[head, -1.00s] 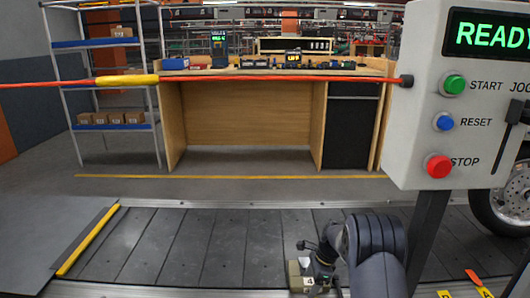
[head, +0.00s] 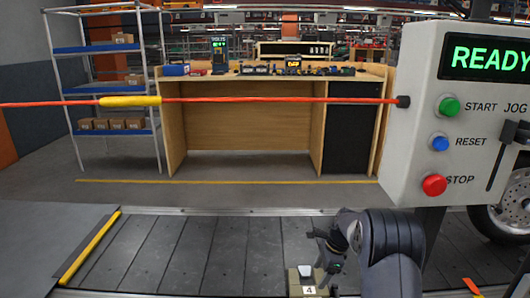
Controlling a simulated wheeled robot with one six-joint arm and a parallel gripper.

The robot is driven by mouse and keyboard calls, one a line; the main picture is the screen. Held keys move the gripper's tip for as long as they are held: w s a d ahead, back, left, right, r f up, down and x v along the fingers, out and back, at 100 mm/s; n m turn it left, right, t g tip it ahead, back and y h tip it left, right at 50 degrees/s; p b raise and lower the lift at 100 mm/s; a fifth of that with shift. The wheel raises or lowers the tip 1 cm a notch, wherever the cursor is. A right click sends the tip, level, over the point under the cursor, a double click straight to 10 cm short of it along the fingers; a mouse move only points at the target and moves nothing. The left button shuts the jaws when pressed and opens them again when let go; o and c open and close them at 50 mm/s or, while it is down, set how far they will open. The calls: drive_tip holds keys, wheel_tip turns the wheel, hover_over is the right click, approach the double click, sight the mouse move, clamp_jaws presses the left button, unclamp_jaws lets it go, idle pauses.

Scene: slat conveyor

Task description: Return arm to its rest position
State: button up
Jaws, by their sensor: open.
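My gripper (head: 320,251) is at the bottom centre of the head view, over the slat conveyor (head: 215,250). Its jaws are open and I see nothing between them. My dark arm (head: 390,245) reaches in from the lower right and bends at a thick joint. A small box marked 4 (head: 308,290), with a pale top, is just below and left of the gripper, partly cut off by the bottom edge. A gap seems to show between it and the fingers, but the exact distance is hard to tell.
A control box (head: 420,150) reading READY stands close on the right, on a dark post. A red pull cord (head: 270,100) with a yellow sleeve crosses to it above the belt. A workbench (head: 250,72) and shelf rack (head: 115,90) stand behind.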

sight(311, 291)
drive_tip(key=b+x, duration=0.3)
drive_tip(key=x, duration=0.6)
drive_tip(key=shift+s+b, duration=0.1)
drive_tip(key=shift+b, duration=0.25)
wheel_tip(311, 291, up, 5)
drive_tip(key=p, duration=0.2)
drive_tip(key=shift+p, duration=0.4)
wheel_tip(311, 291, up, 4)
drive_tip(key=p, duration=0.3)
drive_tip(key=shift+s+a+f+n+g+b, duration=0.15)
drive_tip(key=shift+s+n+b, duration=0.15)
drive_tip(key=shift+n, duration=0.25)
drive_tip(key=shift+s+a+r+n+g+b, duration=0.1)
drive_tip(key=shift+s+n+g+b, duration=0.05)
drive_tip(key=shift+s+n, duration=0.35)
drive_tip(key=s+r+n+g+h+b, duration=0.1)
drive_tip(key=s+n+g+b, duration=0.1)
drive_tip(key=s+n, duration=0.4)
drive_tip(key=shift+a+n+b, duration=0.4)
drive_tip(key=shift+n+b, duration=0.1)
drive_tip(key=shift+n, duration=0.65)
drive_tip(key=shift+r, duration=0.15)
